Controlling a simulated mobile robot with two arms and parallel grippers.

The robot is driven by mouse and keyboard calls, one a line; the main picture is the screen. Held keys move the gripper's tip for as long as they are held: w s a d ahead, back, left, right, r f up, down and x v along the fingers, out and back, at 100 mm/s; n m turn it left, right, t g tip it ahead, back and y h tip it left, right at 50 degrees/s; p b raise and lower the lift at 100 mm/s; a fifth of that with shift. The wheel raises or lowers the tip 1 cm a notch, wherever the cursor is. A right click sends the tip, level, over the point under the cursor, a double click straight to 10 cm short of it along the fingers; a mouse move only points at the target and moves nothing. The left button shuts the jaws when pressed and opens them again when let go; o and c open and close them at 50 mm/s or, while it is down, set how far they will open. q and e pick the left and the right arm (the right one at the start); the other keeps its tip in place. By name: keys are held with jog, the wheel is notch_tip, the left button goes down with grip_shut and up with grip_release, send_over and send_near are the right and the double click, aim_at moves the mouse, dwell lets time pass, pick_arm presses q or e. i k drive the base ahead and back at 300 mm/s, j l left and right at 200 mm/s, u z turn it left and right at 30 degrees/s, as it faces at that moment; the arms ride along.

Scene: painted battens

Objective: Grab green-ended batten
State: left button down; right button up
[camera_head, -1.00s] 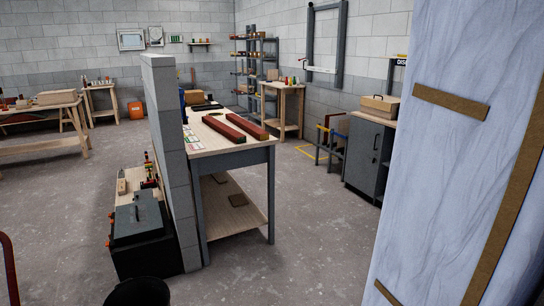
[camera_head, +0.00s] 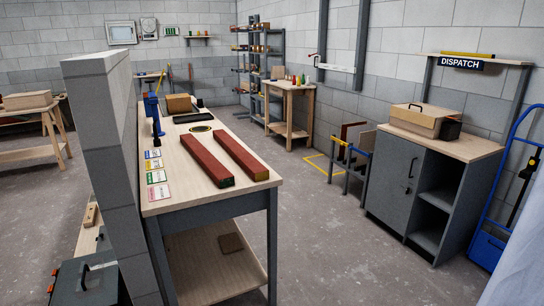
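Two dark red battens lie side by side on the workbench (camera_head: 185,197), lengthwise away from me and a little apart. The left batten (camera_head: 204,159) shows a green near end. The right batten (camera_head: 240,153) shows a yellowish-brown near end. Their far ends are too small to read for colour. Neither of my grippers is in view, and nothing touches the battens.
A grey block wall (camera_head: 97,120) stands along the bench's left side. Colour-marked cards (camera_head: 157,176) lie left of the battens. A blue tool (camera_head: 154,115) stands behind them.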

aim_at(223, 178)
jog(key=i+j+u, duration=0.1)
jog(key=i+u, duration=0.8)
jog(key=i+l+u, duration=0.45)
jog(key=i, duration=0.15)
jog(key=j, duration=0.1)
